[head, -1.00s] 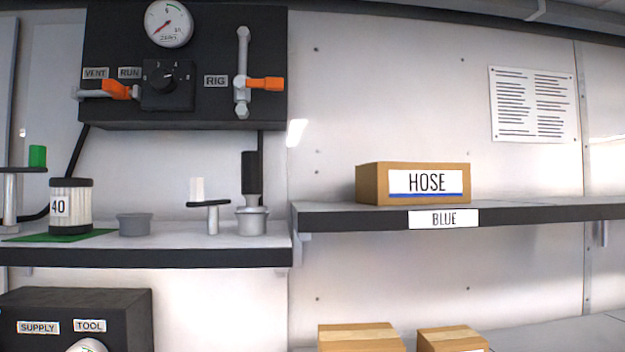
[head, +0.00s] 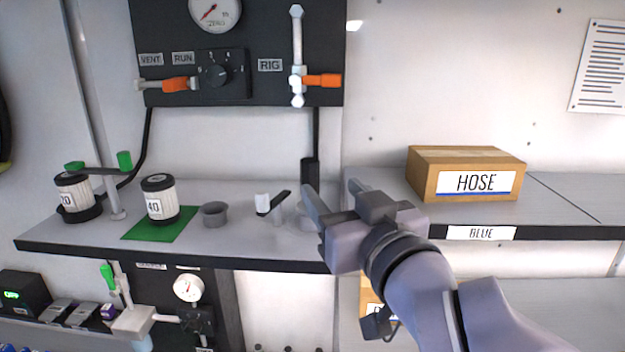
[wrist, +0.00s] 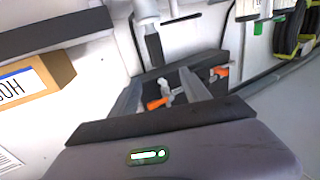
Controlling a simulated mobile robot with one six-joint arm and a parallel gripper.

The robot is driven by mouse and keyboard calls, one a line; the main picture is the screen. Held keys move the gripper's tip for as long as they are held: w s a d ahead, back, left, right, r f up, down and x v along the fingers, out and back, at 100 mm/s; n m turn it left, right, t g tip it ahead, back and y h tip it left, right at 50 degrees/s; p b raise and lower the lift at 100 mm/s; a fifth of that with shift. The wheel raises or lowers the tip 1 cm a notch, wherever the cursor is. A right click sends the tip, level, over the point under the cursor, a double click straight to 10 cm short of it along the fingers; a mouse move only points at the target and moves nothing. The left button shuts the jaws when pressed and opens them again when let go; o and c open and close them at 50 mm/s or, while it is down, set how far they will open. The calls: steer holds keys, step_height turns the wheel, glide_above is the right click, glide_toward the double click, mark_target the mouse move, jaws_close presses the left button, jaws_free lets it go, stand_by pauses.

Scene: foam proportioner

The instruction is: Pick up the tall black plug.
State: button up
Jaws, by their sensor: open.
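The tall black plug (head: 310,173) stands upright at the right end of the left shelf. Its lower part and the grey cup (head: 302,218) under it are partly hidden behind my gripper (head: 331,188) in the head view. In the wrist view, which is turned over, the plug (wrist: 154,47) shows as a dark cylinder below the grey cup (wrist: 146,12). My gripper (wrist: 161,92) is open, with nothing between its fingers. The fingers point toward the plug's area and appear apart from it; the exact distance cannot be told.
A HOSE box (head: 468,172) sits on the shelf to the right. A valve panel (head: 255,68) hangs above.

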mark_target(312, 170)
steer(key=x, duration=0.5)
steer(key=p+x, duration=0.1)
steer(key=x, duration=0.4)
steer(key=shift+w+f, duration=0.25)
steer(key=p+x, duration=0.2)
steer(key=x, duration=0.3)
steer(key=shift+w+f, duration=0.2)
steer(key=shift+w, duration=0.2)
steer(key=shift+s+d+r, duration=0.15)
steer(key=shift+s, duration=0.25)
steer(key=shift+c, duration=1)
steer(key=shift+w, duration=0.1)
jaws_close()
